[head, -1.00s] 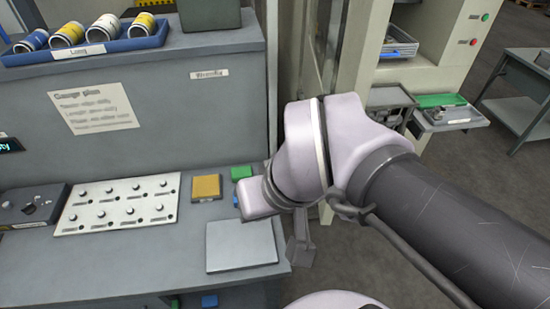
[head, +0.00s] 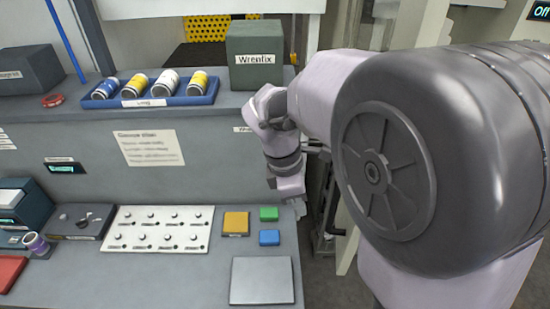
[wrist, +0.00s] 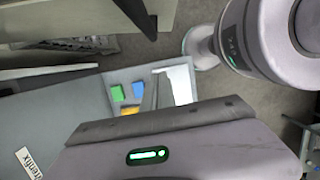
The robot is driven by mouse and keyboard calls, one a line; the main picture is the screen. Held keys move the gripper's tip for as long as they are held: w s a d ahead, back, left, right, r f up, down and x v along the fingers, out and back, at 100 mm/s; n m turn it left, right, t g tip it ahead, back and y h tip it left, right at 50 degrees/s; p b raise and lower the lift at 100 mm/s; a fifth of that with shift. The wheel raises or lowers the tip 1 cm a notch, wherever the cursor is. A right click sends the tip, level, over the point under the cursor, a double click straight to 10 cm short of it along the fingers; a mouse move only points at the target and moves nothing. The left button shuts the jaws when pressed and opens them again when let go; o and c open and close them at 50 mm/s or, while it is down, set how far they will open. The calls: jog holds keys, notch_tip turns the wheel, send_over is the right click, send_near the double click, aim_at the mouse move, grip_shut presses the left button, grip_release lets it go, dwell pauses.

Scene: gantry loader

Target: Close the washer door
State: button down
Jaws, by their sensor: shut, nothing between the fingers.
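I cannot pick out the washer door for certain. A cream upright panel (head: 348,235) stands behind my arm in the head view, and my arm hides most of what is there. My gripper (head: 299,208) points down at the right end of the grey bench, near the cream panel. It is small in the head view, shut and empty. I cannot tell whether it touches anything. In the wrist view the gripper housing with a green light fills the bottom.
The grey bench (head: 190,275) carries a white button panel (head: 160,240), yellow, green and blue blocks and a pale plate (head: 262,281). A blue tray (head: 150,98) of several cans and a green Wrenfix box (head: 261,56) stand on the shelf above. A display at the top right reads "Off".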

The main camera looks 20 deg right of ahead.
jog(key=s+d+f+b, duration=0.1)
jog(key=d+f, duration=0.3)
jog(key=d, duration=0.1)
jog(key=shift+f+b, duration=0.3)
jog(key=shift+b, duration=0.1)
jog(key=shift+s, duration=0.15)
